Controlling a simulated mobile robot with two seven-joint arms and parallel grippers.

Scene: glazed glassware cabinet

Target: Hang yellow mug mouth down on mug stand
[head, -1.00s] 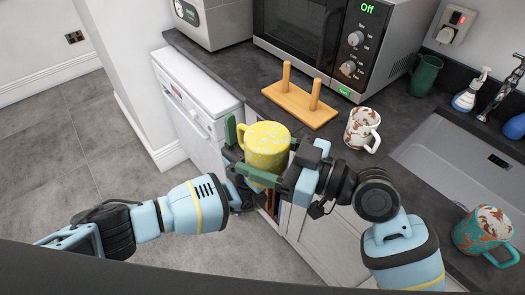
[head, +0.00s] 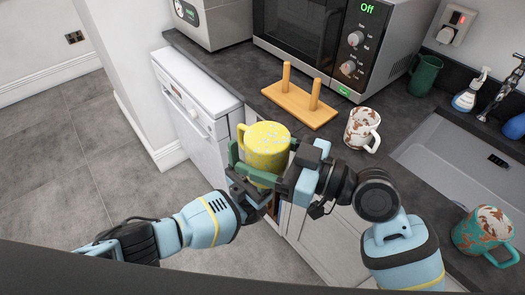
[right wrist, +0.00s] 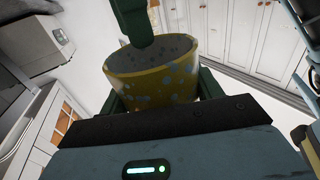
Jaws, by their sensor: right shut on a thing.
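The yellow mug (head: 265,141) with pale spots is held in the air in front of the counter, its closed base up and its handle (head: 242,134) to the left. My right gripper (head: 268,165) is shut around its sides. The right wrist view shows the mug (right wrist: 160,84) between the green fingers, with its dark mouth facing the camera. My left gripper (head: 242,172) is just below and left of the mug; a green finger crosses the mug's mouth in the right wrist view. Its jaw opening is hidden. The wooden mug stand (head: 300,105) has two upright pegs, both bare.
A microwave (head: 325,40) stands behind the stand. A white and brown mug (head: 362,129) is right of the stand. A green mug (head: 424,75), soap bottle (head: 469,92), sink (head: 450,155) and teal mug (head: 484,231) lie farther right.

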